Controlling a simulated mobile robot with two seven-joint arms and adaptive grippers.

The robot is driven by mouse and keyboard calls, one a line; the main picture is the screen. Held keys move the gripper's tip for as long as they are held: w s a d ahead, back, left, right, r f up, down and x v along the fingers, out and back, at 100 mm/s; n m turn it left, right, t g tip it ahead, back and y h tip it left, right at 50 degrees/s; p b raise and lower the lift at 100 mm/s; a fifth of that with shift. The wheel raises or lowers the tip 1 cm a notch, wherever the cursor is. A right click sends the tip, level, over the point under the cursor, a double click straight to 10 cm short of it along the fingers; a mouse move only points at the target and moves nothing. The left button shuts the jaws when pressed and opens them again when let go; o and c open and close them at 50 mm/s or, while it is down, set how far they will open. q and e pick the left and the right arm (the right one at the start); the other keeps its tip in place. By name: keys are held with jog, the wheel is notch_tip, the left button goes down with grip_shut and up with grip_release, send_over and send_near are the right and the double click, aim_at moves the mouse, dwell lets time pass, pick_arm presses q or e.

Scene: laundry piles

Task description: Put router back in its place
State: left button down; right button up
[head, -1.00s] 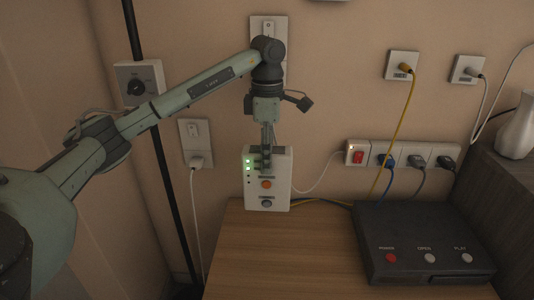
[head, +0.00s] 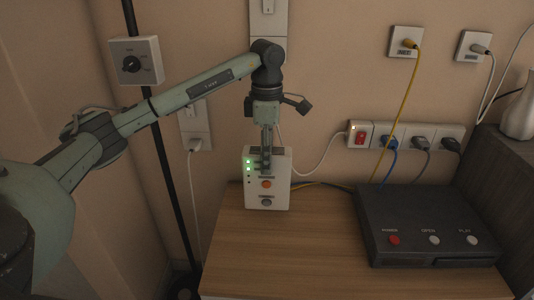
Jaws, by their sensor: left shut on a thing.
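The router (head: 278,187) is a white upright box with green lights on its left side, an orange button and a grey button below it. It stands at the back left of the wooden cabinet top (head: 300,235), near the wall. My left gripper (head: 266,168) points down over the router and is shut on its upper part. The fingers cover part of its front face. Whether its base touches the wood is hard to tell. My right gripper is not in view.
A black player box (head: 420,220) sits on the right of the cabinet. A power strip (head: 361,138) with several plugs is on the wall behind. A yellow cable (head: 417,80) and a white cable run near the router. A white vase (head: 520,118) stands far right. The front-middle wood is clear.

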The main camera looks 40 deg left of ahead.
pick_arm(q)
jog(key=shift+f+b, duration=1)
jog(key=shift+f, duration=0.95)
jog(key=c, duration=0.7)
grip_release()
jog(key=shift+c, duration=0.2)
notch_tip(320, 180, up, 12)
jog(key=shift+r, duration=0.1)
